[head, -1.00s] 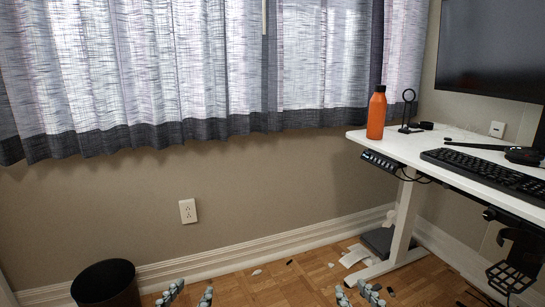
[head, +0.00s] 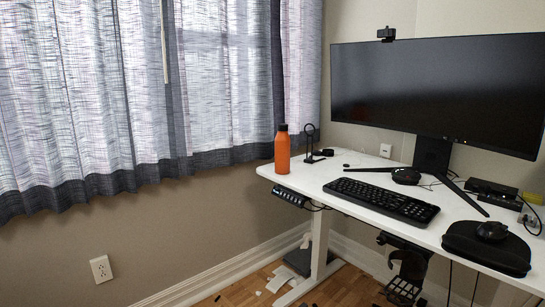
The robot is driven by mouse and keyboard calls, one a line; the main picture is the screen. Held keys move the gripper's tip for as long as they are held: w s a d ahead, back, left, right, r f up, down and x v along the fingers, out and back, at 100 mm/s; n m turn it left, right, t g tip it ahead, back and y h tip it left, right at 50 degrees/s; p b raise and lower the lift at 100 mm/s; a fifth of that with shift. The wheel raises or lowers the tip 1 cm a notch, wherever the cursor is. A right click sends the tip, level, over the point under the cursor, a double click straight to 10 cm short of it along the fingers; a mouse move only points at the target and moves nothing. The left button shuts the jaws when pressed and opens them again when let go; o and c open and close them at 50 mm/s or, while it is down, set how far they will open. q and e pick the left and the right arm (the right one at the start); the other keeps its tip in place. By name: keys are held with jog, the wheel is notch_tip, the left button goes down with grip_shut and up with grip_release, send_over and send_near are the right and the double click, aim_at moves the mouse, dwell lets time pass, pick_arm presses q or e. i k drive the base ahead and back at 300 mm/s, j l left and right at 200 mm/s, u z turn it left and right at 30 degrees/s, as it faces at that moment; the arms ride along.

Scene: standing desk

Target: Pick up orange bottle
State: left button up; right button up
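The orange bottle (head: 282,150) with a black cap stands upright on the left end of the white desk (head: 330,176), close to the desk's left edge. The grey curtain hangs behind it. Neither of my grippers shows in the head view now, so nothing is seen touching the bottle.
A black stand (head: 312,146) is just right of the bottle. A keyboard (head: 382,201), a wide monitor (head: 440,92), and a black case (head: 486,247) with a mouse (head: 492,231) occupy the desk. A control panel (head: 290,196) hangs under its front edge. Papers lie on the floor below.

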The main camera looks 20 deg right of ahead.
aim_at(282, 140)
jog(key=i+z, duration=0.3)
jog(key=i, duration=0.2)
jog(key=i+j+z, duration=0.3)
jog(key=i, duration=0.2)
